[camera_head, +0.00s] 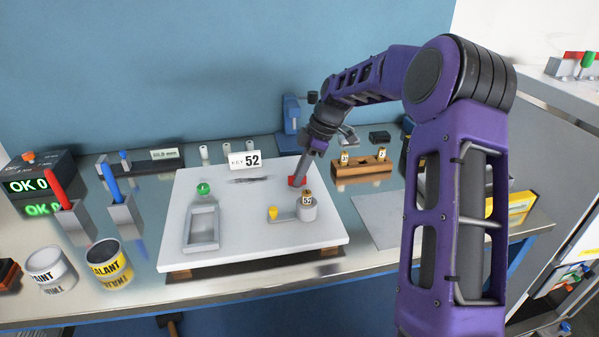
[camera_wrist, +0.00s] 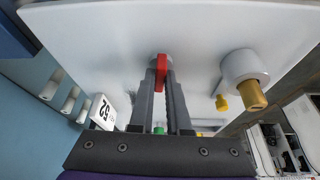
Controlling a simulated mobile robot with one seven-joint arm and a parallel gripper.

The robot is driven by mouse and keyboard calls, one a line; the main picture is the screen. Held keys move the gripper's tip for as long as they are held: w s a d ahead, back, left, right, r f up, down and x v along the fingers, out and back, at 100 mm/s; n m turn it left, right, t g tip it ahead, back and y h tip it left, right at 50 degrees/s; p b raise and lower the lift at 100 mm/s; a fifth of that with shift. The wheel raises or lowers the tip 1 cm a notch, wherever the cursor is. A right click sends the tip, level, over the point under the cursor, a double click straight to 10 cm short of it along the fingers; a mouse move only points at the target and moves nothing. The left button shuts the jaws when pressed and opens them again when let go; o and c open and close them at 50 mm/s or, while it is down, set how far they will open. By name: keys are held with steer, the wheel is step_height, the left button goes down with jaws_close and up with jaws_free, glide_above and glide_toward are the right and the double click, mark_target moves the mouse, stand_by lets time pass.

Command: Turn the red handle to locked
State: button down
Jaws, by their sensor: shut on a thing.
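The red handle (camera_head: 296,181) is on the white board (camera_head: 250,245), toward its right back part. In the wrist view the red handle (camera_wrist: 161,72) sits between the tips of my gripper (camera_wrist: 160,80), which is shut on it. In the head view my gripper (camera_head: 301,172) reaches down to the handle from above, and the handle is partly hidden behind the fingers. I cannot read any locked mark near the handle.
A grey cylinder (camera_head: 307,212) with a brass key tagged 52 and a yellow-knobbed arm (camera_head: 273,213) stand close in front of the handle. A KEY 52 sign (camera_head: 245,160) stands behind.

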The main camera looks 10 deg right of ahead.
stand_by(0.3)
steer(key=c, duration=0.9)
jaws_free()
steer(key=shift+d+r, duration=0.1)
steer(key=p+v, duration=0.2)
steer(key=v, duration=1.5)
steer(key=shift+r, duration=0.15)
steer(key=shift+s, duration=0.1)
